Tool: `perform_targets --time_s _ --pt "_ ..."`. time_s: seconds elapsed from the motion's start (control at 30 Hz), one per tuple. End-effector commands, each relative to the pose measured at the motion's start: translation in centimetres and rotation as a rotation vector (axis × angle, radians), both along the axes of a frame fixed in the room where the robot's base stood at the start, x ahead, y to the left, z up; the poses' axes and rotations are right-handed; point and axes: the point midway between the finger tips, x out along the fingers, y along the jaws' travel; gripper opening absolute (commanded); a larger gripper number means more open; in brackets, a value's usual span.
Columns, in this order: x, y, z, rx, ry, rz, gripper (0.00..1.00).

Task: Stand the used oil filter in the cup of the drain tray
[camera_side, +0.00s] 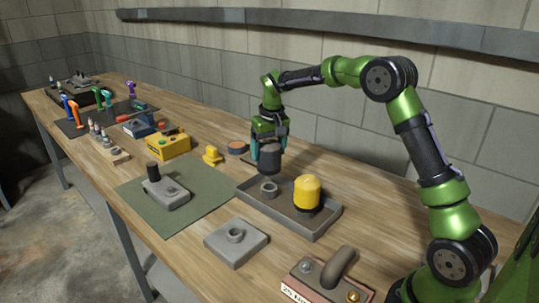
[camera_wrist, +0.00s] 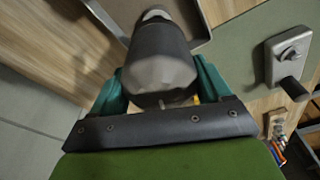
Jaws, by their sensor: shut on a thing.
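My gripper (camera_side: 268,146) is shut on the dark grey used oil filter (camera_side: 269,161), which hangs upright from it over the back part of the drain tray (camera_side: 322,226). The tray's grey cup (camera_side: 269,188) stands a little below the filter, slightly toward the camera. The filter looks clear of the cup. In the wrist view the filter (camera_wrist: 160,62) sits between the teal fingers, and part of the cup (camera_wrist: 156,14) shows just beyond its far end. The filter hides the rest of the cup there.
A yellow filter (camera_side: 307,190) stands in the tray, right of the cup. A grey fixture with a black post (camera_side: 165,190) stands on a green mat (camera_side: 200,212). A grey block with a ring (camera_side: 236,243) and a handled box (camera_side: 325,278) lie in front. A yellow box (camera_side: 168,145) is further left.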

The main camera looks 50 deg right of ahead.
Motion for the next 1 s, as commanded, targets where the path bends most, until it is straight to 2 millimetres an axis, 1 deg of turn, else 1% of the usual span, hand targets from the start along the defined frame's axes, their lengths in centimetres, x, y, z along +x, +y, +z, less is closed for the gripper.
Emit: perform_targets --time_s 1.0 --pt "0.0 0.0 -5.0 0.0 -0.001 0.0 0.43"
